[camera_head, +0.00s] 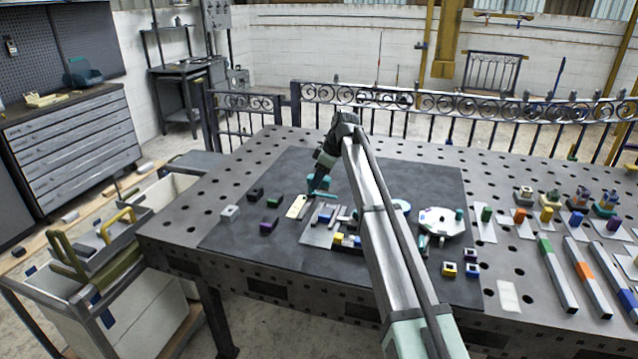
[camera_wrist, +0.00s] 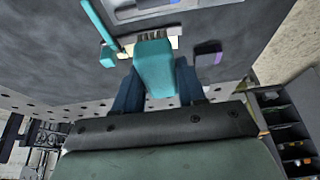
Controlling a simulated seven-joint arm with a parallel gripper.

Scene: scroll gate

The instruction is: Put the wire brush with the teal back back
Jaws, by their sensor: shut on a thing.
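My gripper (camera_head: 315,188) is low over the dark mat, left of the table's middle. In the wrist view its two dark blue fingers (camera_wrist: 157,84) are shut on the wire brush with the teal back (camera_wrist: 154,68). The brush's bristles (camera_wrist: 153,36) point away from the fingers. In the head view the brush (camera_head: 320,182) is small and partly hidden by my gripper. A cream plate (camera_head: 297,206) lies just below it in the picture. I cannot tell whether the brush touches anything beneath.
Small dark blocks (camera_head: 256,194) lie left on the mat (camera_head: 240,235). Grey trays (camera_head: 318,232) with small coloured parts lie close by. A white disc (camera_head: 441,221) is right of my arm. Coloured pieces stand along the table's right side. A scrolled railing (camera_head: 440,103) runs behind.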

